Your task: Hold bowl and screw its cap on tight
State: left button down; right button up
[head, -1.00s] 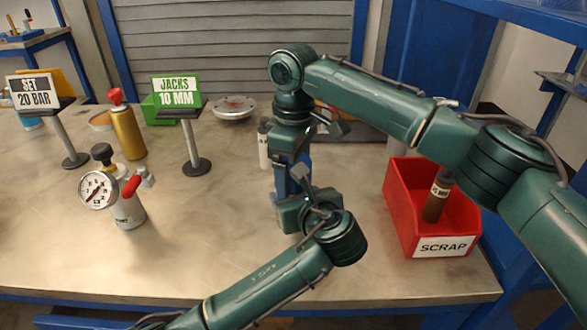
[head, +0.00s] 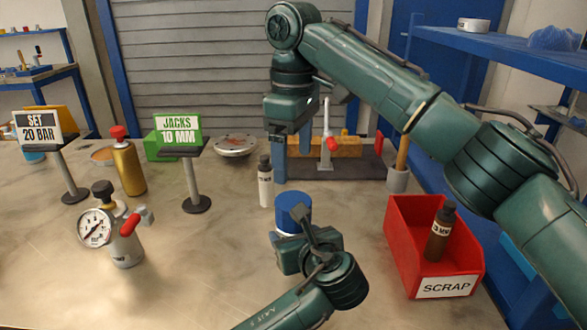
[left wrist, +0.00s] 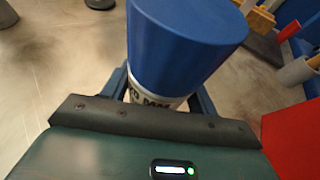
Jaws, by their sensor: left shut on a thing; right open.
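The bowl (left wrist: 155,99) is a white, labelled body, mostly hidden by my gripper. A wide blue cap (head: 292,213) sits on top of it, and the cap (left wrist: 185,40) fills the upper middle of the left wrist view. I cannot tell how tight the cap is. My left gripper (head: 291,236) is shut around the bowl below the cap; its blue fingers flank the white body in the left wrist view. My right gripper (head: 292,158) is open and empty, above and behind the cap and apart from it, fingers pointing down.
A red SCRAP bin (head: 400,240) with a brown bottle (head: 440,232) stands right. A white bottle (head: 265,185) is just left behind the cap. A gauge device (head: 120,235), gold canister (head: 128,165) and JACKS sign (head: 179,135) stand left. The front left table is clear.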

pick_arm(q)
jog(key=shift+c, duration=1.8)
grip_release()
jog(key=p+v, duration=0.2)
jog(key=v, duration=1.1)
jog(key=shift+s, duration=0.1)
